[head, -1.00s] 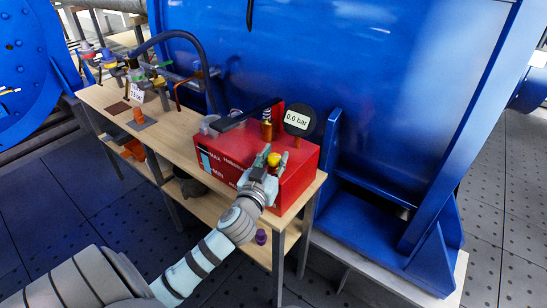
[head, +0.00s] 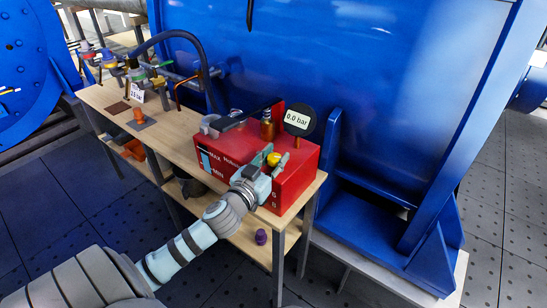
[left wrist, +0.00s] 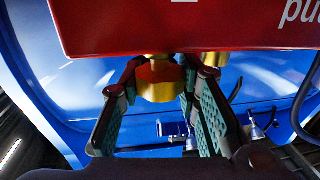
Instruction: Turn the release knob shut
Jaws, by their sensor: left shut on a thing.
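The release knob is a yellow-gold knob (head: 274,159) on the front of the red pump box (head: 245,143). In the left wrist view the knob (left wrist: 160,80) sits between the two fingers, just below the red box face (left wrist: 190,25). My left gripper (head: 276,162) is shut on the knob, with a green-grey finger on each side of it. The gauge (head: 297,121) on top of the box reads 0.0 bar. My right gripper is not in view.
The red box stands at the right end of a wooden bench (head: 165,138). A brass fitting (head: 267,127) and a black lever (head: 245,117) are on its top. A large blue housing (head: 350,65) rises behind. A purple object (head: 261,237) lies on the lower shelf.

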